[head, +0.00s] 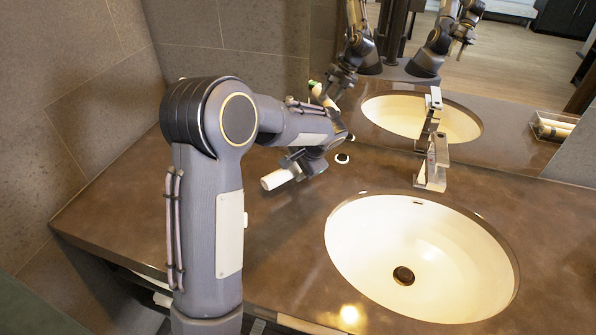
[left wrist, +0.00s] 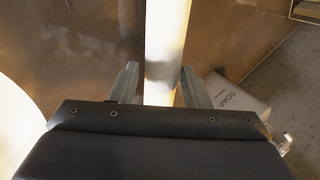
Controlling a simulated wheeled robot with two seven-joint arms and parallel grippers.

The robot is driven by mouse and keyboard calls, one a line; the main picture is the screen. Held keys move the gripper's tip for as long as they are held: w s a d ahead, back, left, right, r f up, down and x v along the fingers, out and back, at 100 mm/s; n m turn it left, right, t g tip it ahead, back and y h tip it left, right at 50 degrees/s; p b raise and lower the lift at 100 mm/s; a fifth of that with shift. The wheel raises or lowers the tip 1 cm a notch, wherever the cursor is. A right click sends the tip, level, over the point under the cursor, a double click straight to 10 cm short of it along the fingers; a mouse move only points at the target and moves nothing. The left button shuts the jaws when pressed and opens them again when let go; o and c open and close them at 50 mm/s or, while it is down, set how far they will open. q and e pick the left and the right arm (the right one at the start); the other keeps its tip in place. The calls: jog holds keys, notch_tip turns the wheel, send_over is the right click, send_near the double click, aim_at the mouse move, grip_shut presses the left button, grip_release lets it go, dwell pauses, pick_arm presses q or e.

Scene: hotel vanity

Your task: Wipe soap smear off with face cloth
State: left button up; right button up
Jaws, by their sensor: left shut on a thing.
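My left gripper (head: 298,168) is shut on a pale rolled cloth (head: 276,179), held low over the brown counter to the left of the sink. In the left wrist view the pale roll (left wrist: 166,40) runs between the two fingers of the left gripper (left wrist: 160,88), with a dark shaded band across it. I cannot make out a soap smear for sure. My right gripper does not show directly in the head view.
A white oval sink (head: 345,240) is set in the counter (head: 110,215), with a chrome faucet (head: 432,165) behind it. The mirror behind reflects my arms. A clear tray with rolls (head: 540,128) shows at far right. A soap box (left wrist: 238,96) lies beside the fingers.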

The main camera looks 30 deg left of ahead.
pick_arm(q)
jog(key=shift+d+r, duration=0.25)
jog(key=shift+r, duration=0.4)
notch_tip(320, 180, up, 2)
jog(key=shift+a+r+p, duration=0.1)
jog(key=shift+a+p, duration=0.05)
jog(key=shift+p, duration=0.9)
jog(key=shift+r+p, duration=0.75)
jog(key=shift+r, duration=0.4)
